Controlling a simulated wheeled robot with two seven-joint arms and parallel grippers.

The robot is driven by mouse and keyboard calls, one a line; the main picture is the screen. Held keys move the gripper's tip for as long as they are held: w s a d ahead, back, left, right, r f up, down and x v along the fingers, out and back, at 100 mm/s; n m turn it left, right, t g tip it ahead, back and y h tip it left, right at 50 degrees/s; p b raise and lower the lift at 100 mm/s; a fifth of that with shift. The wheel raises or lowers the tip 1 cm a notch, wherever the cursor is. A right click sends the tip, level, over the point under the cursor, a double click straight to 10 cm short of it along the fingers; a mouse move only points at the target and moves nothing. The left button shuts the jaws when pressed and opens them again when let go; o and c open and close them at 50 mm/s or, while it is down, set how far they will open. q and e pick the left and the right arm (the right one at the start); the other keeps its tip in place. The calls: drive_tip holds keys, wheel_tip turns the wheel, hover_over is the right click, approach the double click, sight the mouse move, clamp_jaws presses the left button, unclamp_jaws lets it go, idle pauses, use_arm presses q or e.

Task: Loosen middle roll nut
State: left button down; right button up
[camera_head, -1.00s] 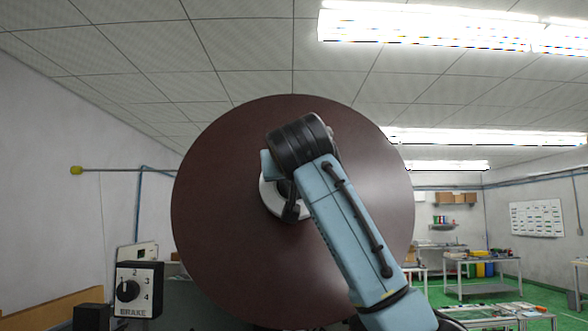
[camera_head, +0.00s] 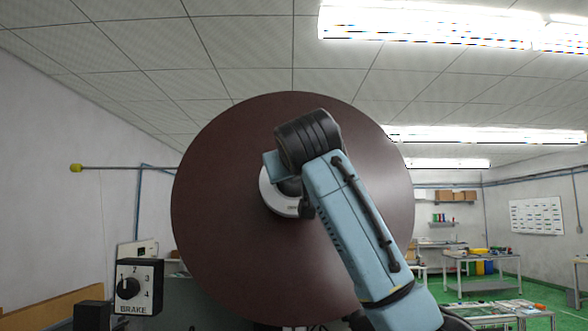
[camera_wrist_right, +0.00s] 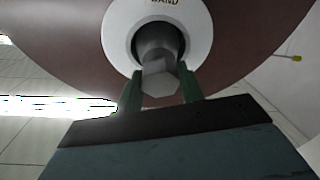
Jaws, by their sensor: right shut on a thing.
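The roll (camera_head: 225,240) is a large dark brown disc facing me in the head view. At its centre is a white hub ring (camera_head: 277,203), partly covered by my right arm. In the right wrist view the white ring (camera_wrist_right: 203,30) surrounds a dark recess, and a grey hexagonal nut (camera_wrist_right: 159,76) sticks out of it. My right gripper (camera_wrist_right: 160,88) has its two green fingers on either side of the nut and is shut on it. In the head view the nut and fingertips are hidden behind my wrist. My left gripper is not in view.
A brake box (camera_head: 139,288) with a black knob and numbers stands at the lower left. A thin bar with a yellow end (camera_head: 76,168) sticks out left of the roll. Workbenches (camera_head: 482,270) stand farther back on the right, on a green floor.

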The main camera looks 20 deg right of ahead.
drive_tip(key=n, duration=0.3)
drive_tip(key=n+y, duration=0.1)
drive_tip(key=n, duration=0.2)
drive_tip(key=shift+r+n+y, duration=0.15)
drive_tip(key=shift+n+y, duration=0.15)
drive_tip(key=n+g+y, duration=0.1)
drive_tip(key=n, duration=0.3)
drive_tip(key=shift+n, duration=0.4)
drive_tip(key=n+g, duration=0.1)
drive_tip(key=n, duration=0.3)
drive_tip(key=shift+n, duration=0.3)
drive_tip(key=n+g, duration=0.1)
drive_tip(key=n, duration=0.3)
drive_tip(key=n+g, duration=0.1)
drive_tip(key=n, duration=0.3)
drive_tip(key=shift+h, duration=0.3)
drive_tip(key=n+h, duration=0.1)
drive_tip(key=n, duration=0.3)
drive_tip(key=shift+g, duration=0.4)
drive_tip(key=n+h, duration=0.1)
drive_tip(key=n, duration=0.2)
drive_tip(key=shift+a+n+g, duration=0.1)
drive_tip(key=shift+n+g, duration=0.2)
drive_tip(key=shift+n, duration=0.1)
drive_tip(key=shift+n+h, duration=0.8)
drive_tip(key=shift+n, duration=1.1)
drive_tip(key=shift+f, duration=0.2)
